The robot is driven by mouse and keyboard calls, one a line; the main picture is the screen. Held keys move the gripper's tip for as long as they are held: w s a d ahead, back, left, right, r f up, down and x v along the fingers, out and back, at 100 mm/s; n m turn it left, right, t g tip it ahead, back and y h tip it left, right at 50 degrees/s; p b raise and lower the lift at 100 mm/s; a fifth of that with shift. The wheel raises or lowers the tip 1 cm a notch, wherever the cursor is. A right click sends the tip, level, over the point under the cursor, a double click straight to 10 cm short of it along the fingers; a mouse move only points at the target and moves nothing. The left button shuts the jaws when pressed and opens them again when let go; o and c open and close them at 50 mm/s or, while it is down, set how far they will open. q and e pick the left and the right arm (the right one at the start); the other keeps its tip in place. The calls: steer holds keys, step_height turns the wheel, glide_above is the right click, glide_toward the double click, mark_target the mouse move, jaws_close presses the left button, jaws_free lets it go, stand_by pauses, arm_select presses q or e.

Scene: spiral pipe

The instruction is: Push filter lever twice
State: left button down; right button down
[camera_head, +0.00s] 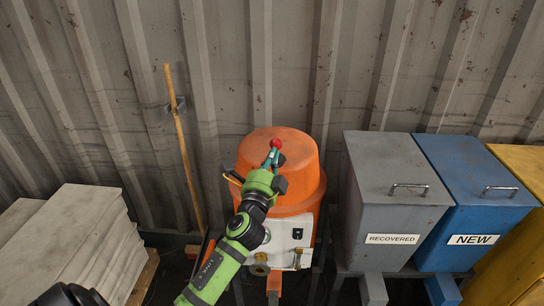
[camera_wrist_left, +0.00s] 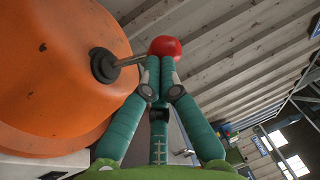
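The filter lever is a thin metal rod with a red ball knob (camera_head: 276,143), set in a black round mount on the orange tank (camera_head: 305,190). The left wrist view shows the red ball (camera_wrist_left: 165,46) just beyond my fingertips, with the rod running left to the black mount (camera_wrist_left: 103,65). My left gripper (camera_head: 271,158) is at the lever, beside the tank's upper part. In the left wrist view its teal fingers (camera_wrist_left: 160,78) are closed together, right by the ball. I cannot tell whether they touch it. My right gripper is not in view.
A white control panel (camera_head: 291,240) with a valve is on the tank's front. A grey RECOVERED bin (camera_head: 395,185) and a blue NEW bin (camera_head: 475,190) stand to the right. A wooden pole (camera_head: 183,150) leans on the wall, and pale stacked slabs (camera_head: 85,235) are at left.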

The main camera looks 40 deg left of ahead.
arm_select(q)
steer(key=shift+w+a+r+p, duration=0.4)
steer(key=shift+w+r, duration=0.15)
steer(key=shift+w, duration=0.1)
steer(key=shift+w+a+r+p, duration=0.4)
steer(key=shift+w+r, duration=0.1)
steer(key=shift+w, duration=0.1)
steer(key=shift+w+a+r+p, duration=0.4)
steer(key=shift+w+r, duration=0.15)
steer(key=shift+w, duration=0.1)
